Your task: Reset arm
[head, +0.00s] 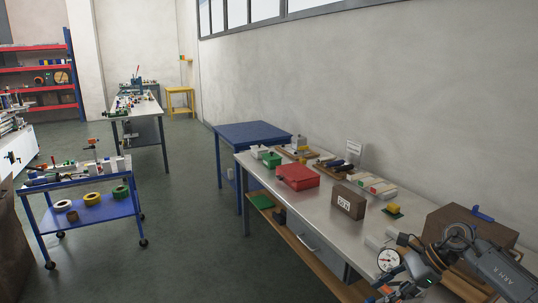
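My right arm comes in at the lower right corner, over the near end of the long workbench (333,207). Its gripper (396,290) is small and partly cut off at the bottom edge, beside a round white dial gauge. Whether its fingers are open or closed does not show clearly, and I see nothing held in it. My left arm and gripper are not in view.
The bench bears a red case (298,177), a green box (271,160), a brown box (348,201) and a larger brown box (447,222). A blue table (252,134) adjoins it. A blue cart (92,208) stands left. The floor between is clear.

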